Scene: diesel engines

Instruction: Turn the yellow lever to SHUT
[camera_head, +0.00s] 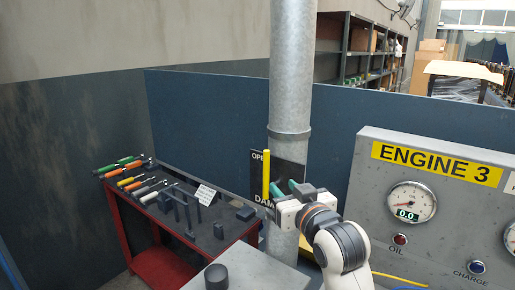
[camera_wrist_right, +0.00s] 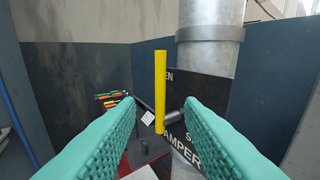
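The yellow lever (camera_head: 266,175) stands upright in front of a black plate (camera_head: 291,172) on the grey pipe. The plate's visible letters read "OPE" and "DAM" in the head view; the rest is covered by my arm. My right gripper (camera_head: 285,188) is just right of the lever, with teal fingers. In the right wrist view the fingers are spread wide. The lever (camera_wrist_right: 160,90) shows upright between and beyond the fingertips, with no contact visible. An "S" on the plate (camera_wrist_right: 208,95) is partly hidden by the right finger. My left gripper is out of view.
The pipe (camera_head: 291,75) rises behind the lever. A red bench (camera_head: 117,215) with tools stands at left. The Engine 3 panel (camera_head: 440,150) with gauges stands at right. A grey box top (camera_head: 255,272) with a dark knob (camera_head: 216,276) is in front.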

